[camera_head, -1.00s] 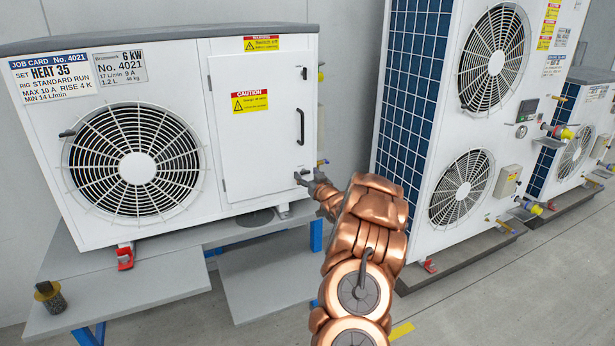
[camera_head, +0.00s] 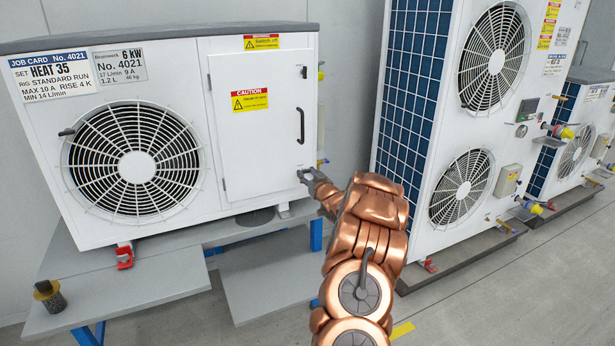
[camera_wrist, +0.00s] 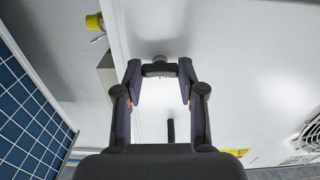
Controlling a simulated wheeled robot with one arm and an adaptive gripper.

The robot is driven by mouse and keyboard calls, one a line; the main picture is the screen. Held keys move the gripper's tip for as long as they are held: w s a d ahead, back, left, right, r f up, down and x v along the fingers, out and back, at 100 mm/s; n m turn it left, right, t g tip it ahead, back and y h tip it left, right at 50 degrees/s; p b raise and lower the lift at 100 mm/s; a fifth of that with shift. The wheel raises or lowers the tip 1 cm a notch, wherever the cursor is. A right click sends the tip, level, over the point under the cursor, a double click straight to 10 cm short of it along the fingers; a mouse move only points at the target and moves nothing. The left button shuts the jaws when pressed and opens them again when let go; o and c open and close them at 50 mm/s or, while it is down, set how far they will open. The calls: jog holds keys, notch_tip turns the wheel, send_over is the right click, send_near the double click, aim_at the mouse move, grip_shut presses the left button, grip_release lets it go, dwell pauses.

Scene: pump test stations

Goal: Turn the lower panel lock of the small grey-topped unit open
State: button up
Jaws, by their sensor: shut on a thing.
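The small grey-topped unit (camera_head: 215,70) stands at the left in the head view, a white cabinet with a fan on its front. Its access panel (camera_head: 250,150) is closed and has a black handle (camera_head: 300,126) on the right side. My gripper (camera_head: 303,175) is at the panel's lower right corner. In the wrist view my gripper (camera_wrist: 160,72) has its fingertips on both sides of the lower panel lock (camera_wrist: 159,70), a dark bar across the gap, and is shut on it. In the head view the fingers hide this lock. The upper panel lock (camera_head: 304,73) shows as a small dark upright piece.
A tall white unit (camera_head: 425,130) with two fans stands close on the right. A grey bench (camera_head: 120,290) carries the small unit. A yellow-capped fitting (camera_wrist: 95,22) sits beyond the unit's edge in the wrist view.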

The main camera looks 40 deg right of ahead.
jog(key=n+b, duration=0.4)
jog(key=b, duration=0.1)
jog(key=n+b, duration=0.4)
jog(key=n, duration=0.1)
jog(key=n+b, duration=0.4)
jog(key=b, duration=0.1)
jog(key=shift+f+b, duration=0.3)
jog(key=shift+f, duration=0.05)
jog(key=n+b, duration=0.2)
jog(key=n, duration=0.1)
jog(key=n+b, duration=0.1)
jog(key=shift+r+b, duration=0.25)
jog(key=shift+b, duration=0.1)
jog(key=shift+n, duration=0.4)
jog(key=o, duration=1.1)
jog(key=shift+r, duration=0.1)
jog(key=shift+o, duration=0.2)
